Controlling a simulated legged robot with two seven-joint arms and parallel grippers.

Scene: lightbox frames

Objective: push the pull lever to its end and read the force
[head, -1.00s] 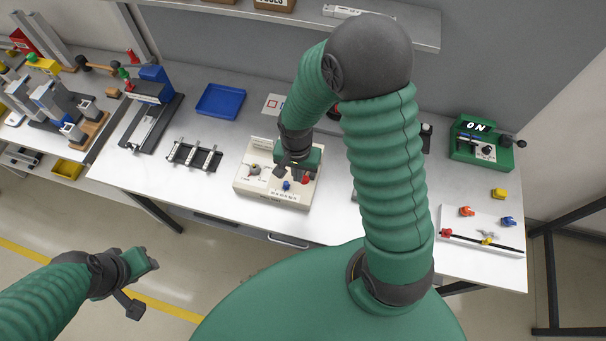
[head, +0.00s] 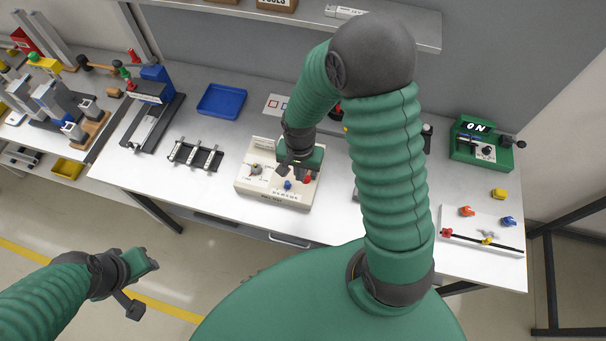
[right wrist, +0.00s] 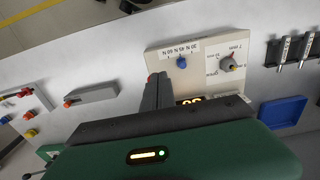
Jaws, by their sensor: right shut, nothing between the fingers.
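A green box (head: 466,155) stands at the back right of the table. Its display (head: 477,127) appears to read 0 N, and a dark lever with a black knob (head: 520,144) sticks out on its right side. My right gripper (head: 298,174) is shut and empty over a beige panel (head: 245,185). In the right wrist view its fingertips (right wrist: 156,84) are beside the panel (right wrist: 205,72), by a small red part; contact is unclear. A blue knob (right wrist: 182,61) and a dial (right wrist: 229,62) show there. My left gripper (head: 143,266) hangs over the floor, its opening unclear.
A blue tray (head: 221,101) and a black rack (head: 195,155) stand to the left of the panel. A white board (head: 460,220) with small coloured parts and a yellow block (head: 499,194) lie at the right. My right arm hides the middle of the table.

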